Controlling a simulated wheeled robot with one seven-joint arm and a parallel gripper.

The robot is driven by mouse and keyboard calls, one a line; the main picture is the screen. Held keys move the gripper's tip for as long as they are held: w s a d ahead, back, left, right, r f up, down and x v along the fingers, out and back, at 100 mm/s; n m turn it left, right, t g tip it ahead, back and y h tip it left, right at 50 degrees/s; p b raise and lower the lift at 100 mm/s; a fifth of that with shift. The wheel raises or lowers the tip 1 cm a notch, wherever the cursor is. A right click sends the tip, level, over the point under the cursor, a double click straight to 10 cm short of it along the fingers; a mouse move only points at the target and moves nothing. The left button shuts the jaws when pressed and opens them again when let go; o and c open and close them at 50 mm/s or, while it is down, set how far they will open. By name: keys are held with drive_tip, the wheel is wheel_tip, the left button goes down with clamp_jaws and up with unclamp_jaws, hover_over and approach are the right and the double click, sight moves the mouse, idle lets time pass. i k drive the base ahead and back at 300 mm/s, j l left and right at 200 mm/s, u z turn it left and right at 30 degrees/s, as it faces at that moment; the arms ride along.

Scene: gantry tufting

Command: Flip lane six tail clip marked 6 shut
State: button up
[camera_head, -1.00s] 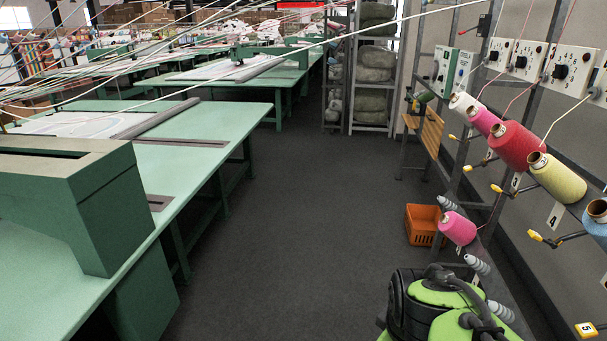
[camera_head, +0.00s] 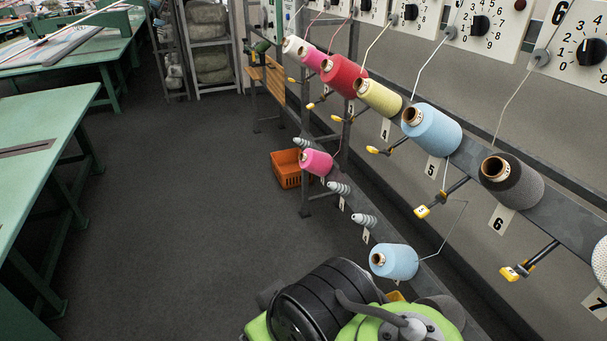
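The lane six tail clip (camera_head: 511,272) is a small yellow piece with a dark mark, at the end of a black rod. The rod slants down and left from the rack's grey rail, below the white tag marked 6 (camera_head: 501,219). I cannot tell whether the clip is open or shut, and its mark is too small to read surely. Above it sits the dark grey lane six cone (camera_head: 516,183), its thread running up to a guide. My gripper is not in view; only green and black parts of my arm show at the bottom.
The lane five clip (camera_head: 423,211) and light blue cone (camera_head: 435,134) are left of lane six. A lower blue cone (camera_head: 396,262) stands near my arm. An orange crate (camera_head: 287,169) is on the floor by the rack. The aisle floor (camera_head: 180,210) is clear beside a green table (camera_head: 40,120).

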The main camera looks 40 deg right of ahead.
sight(511, 276)
drive_tip(key=z, duration=3.05)
